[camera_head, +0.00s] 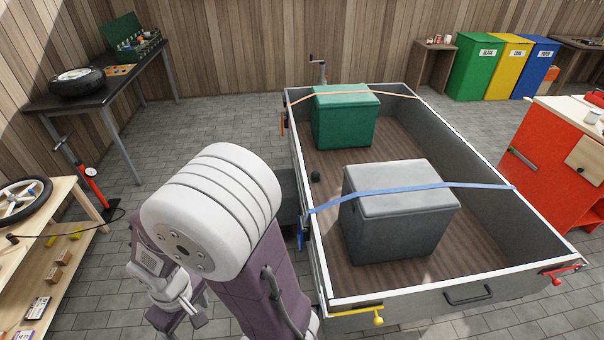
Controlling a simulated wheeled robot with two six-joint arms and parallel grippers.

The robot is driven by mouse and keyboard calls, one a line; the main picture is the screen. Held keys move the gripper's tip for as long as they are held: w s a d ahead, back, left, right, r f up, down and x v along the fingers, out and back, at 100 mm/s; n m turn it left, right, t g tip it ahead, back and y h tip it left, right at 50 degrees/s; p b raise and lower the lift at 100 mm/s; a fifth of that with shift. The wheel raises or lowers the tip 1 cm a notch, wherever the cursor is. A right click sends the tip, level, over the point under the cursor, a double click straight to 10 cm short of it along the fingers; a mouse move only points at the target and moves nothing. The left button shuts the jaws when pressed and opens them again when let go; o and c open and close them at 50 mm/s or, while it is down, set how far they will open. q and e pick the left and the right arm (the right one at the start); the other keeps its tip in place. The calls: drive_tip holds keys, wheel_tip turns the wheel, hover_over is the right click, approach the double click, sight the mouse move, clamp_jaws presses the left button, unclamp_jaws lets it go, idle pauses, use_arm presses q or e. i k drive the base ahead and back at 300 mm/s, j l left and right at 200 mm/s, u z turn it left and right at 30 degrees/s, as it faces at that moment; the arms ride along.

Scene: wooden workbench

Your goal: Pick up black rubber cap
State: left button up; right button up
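A small dark, rounded object that looks like the black rubber cap (315,176) lies on the wooden floor of the grey trailer (330,302). It is near the trailer's left wall, between the green box and the grey box. One of my arms, white and purple, fills the lower middle, outside the trailer's left side. What seems to be my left gripper (188,308) shows low behind this arm, well apart from the cap. Its fingers are too unclear to tell open from shut. My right gripper is not in view.
A green box (345,120) and a grey box (398,213) stand in the trailer under an orange strap and a blue strap (420,188). Shelves (65,258) stand at left, a red cabinet (555,160) at right. The trailer floor right of the boxes is clear.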

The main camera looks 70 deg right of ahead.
sight(315, 175)
drive_tip(key=i+l+z, duration=0.1)
drive_tip(key=i+z, duration=0.35)
drive_tip(key=i, duration=0.15)
drive_tip(key=i+j+z, duration=0.1)
drive_tip(key=i+z, duration=0.4)
drive_tip(key=i, duration=0.15)
drive_tip(key=i+j+z, duration=0.45)
drive_tip(key=i, duration=0.15)
drive_tip(key=i+l+z, duration=0.2)
drive_tip(key=i+z, duration=0.15)
drive_tip(key=z, duration=0.15)
drive_tip(key=i+l+z, duration=0.1)
drive_tip(key=i+z, duration=0.6)
drive_tip(key=z, duration=0.25)
drive_tip(key=i+j+z, duration=0.15)
drive_tip(key=i+z, duration=0.2)
drive_tip(key=z, duration=0.15)
drive_tip(key=i+l+z, duration=0.2)
drive_tip(key=i+z, duration=0.2)
drive_tip(key=i, duration=0.25)
